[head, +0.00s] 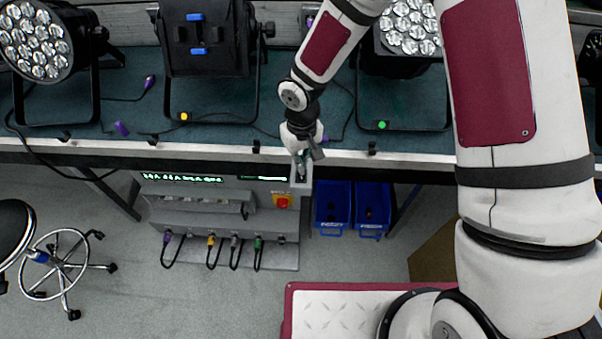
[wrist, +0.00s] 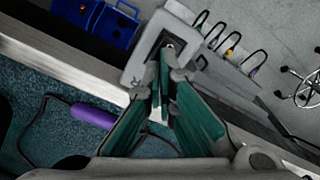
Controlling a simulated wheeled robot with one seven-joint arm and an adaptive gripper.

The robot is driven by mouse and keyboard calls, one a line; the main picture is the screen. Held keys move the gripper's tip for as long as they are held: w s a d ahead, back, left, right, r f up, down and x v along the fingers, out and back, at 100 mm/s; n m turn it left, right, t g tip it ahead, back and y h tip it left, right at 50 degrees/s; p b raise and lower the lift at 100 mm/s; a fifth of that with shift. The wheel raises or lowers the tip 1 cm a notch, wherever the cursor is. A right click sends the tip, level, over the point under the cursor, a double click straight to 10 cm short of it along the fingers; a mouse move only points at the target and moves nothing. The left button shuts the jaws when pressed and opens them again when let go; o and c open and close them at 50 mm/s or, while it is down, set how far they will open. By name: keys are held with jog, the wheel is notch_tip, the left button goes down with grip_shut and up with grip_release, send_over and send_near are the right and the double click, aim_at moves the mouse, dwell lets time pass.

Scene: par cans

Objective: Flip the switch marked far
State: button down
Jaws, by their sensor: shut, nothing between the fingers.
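A grey switch housing (head: 301,187) with a dark recess stands at the right end of the grey control panel (head: 215,190), just below the bench edge. In the wrist view the housing (wrist: 138,66) shows a small pale metal lever (wrist: 169,47) in its recess. My gripper (head: 303,163) is over this housing. In the wrist view my gripper (wrist: 168,76) is shut and empty, its green-padded fingers pointing into the recess. The tips are close to the lever; whether they touch it I cannot tell. No "far" marking is readable, and the fingers hide part of the recess.
A red button (head: 281,201) on yellow is left of the housing. Blue bins (head: 332,207) hang to its right. Par cans (head: 208,40) stand on the bench (head: 225,134), with amber (head: 183,116) and green (head: 381,125) lights. Looped cables (head: 213,250) line the panel's lower part.

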jog(key=shift+f+b, duration=0.45)
jog(key=shift+f, duration=0.3)
dwell(0.3)
jog(key=shift+r+p, duration=2)
jog(key=shift+r, duration=1.55)
